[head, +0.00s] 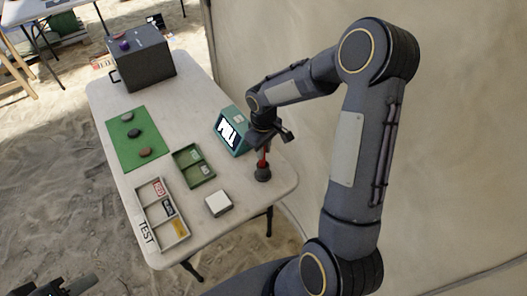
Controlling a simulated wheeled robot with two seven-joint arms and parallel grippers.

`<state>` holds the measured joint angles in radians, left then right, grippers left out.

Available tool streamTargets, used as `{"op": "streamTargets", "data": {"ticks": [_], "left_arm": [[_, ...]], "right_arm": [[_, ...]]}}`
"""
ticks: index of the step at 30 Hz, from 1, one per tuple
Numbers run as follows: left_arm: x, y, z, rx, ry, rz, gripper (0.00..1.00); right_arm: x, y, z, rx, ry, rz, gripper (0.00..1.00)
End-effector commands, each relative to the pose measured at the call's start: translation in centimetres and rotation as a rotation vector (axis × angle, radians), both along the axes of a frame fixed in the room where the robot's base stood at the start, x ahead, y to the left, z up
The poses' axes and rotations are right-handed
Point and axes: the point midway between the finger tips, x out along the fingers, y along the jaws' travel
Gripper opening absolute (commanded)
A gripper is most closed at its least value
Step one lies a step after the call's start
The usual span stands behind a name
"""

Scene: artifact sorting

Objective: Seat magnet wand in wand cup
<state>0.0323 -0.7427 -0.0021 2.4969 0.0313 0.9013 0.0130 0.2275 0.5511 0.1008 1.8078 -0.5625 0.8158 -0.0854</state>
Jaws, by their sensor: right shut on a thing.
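The red magnet wand (263,159) is upright below my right gripper (266,145), which is shut on its upper part. The dark wand cup (262,175) stands on the table near its right corner. The wand's lower end meets the cup's top in the picture; I cannot tell how deep it sits inside. My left gripper (66,287) shows only partly at the bottom left edge, away from the table; its jaws are unclear.
A teal box with a lit screen (229,132) stands just left of the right gripper. A white block (218,204), green tray (194,167), white sorting tray (178,236) and green mat (122,152) with several stones lie left. A dark case (143,70) stands at the far end.

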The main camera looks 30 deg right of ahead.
Motion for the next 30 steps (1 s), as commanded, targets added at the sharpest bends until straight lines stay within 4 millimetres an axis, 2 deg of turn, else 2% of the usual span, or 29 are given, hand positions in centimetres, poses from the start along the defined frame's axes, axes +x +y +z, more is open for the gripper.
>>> {"op": "streamTargets", "data": {"ticks": [8,9,13,23,26,30], "left_arm": [[0.0,0.0,-0.3,0.000,-0.001,0.000,0.36],[0.0,0.0,-0.1,0.000,-0.001,0.000,0.36],[0.0,0.0,-0.1,0.000,-0.001,0.000,0.36],[0.0,0.0,0.1,0.000,-0.001,0.000,0.36],[0.0,0.0,0.6,0.000,-0.001,0.000,0.36],[0.0,0.0,2.1,0.000,-0.001,0.000,0.36]], "right_arm": [[0.0,0.0,-0.3,0.000,-0.001,0.000,0.02],[0.0,0.0,-0.1,0.000,-0.001,0.000,0.25],[0.0,0.0,-0.1,0.000,0.000,0.000,0.42],[0.0,0.0,0.1,0.000,0.000,0.000,0.42],[0.0,0.0,0.7,0.000,-0.001,0.000,0.42],[0.0,0.0,2.7,0.000,-0.001,0.000,0.42]]}}
